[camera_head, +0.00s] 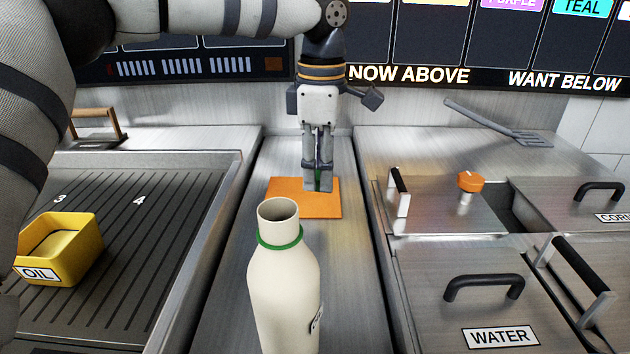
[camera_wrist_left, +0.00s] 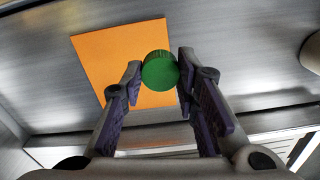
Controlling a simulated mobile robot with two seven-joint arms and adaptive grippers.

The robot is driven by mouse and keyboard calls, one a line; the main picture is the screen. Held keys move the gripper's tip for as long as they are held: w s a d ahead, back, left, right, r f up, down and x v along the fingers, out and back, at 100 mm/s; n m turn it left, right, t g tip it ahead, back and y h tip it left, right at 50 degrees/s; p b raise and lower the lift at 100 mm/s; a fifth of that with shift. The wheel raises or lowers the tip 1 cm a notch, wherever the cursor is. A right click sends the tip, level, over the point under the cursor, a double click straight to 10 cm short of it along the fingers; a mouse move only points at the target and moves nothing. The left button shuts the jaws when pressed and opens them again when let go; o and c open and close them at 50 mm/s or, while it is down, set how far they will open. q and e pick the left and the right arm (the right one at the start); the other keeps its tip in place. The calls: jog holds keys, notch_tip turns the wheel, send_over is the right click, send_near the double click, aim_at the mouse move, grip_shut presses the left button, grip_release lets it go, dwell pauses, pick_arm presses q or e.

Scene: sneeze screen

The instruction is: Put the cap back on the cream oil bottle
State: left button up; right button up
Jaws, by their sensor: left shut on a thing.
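The cream oil bottle (camera_head: 283,290) stands upright on the steel counter at the front, its neck open at the top with a green ring around it. My left gripper (camera_head: 318,183) points down behind the bottle, over the orange square mat (camera_head: 290,203). It is shut on the green cap (camera_wrist_left: 160,72), which shows between the fingertips in the left wrist view. In the head view only a green sliver of the cap (camera_head: 317,179) shows between the fingers. I cannot tell whether the cap touches the mat. My right gripper is not in view.
At left a ridged griddle (camera_head: 150,220) holds a yellow box labelled OIL (camera_head: 75,250). At right are steel lids with black handles, one labelled WATER (camera_head: 500,337), an orange knob (camera_head: 470,181) and a spatula (camera_head: 495,124). The counter strip between mat and bottle is clear.

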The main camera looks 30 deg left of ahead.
pick_arm(q)
jog(key=s+d+r, duration=0.6)
jog(key=s+r, duration=0.1)
jog(key=s, duration=0.3)
jog(key=shift+s+r, duration=0.15)
jog(key=shift+r, duration=0.1)
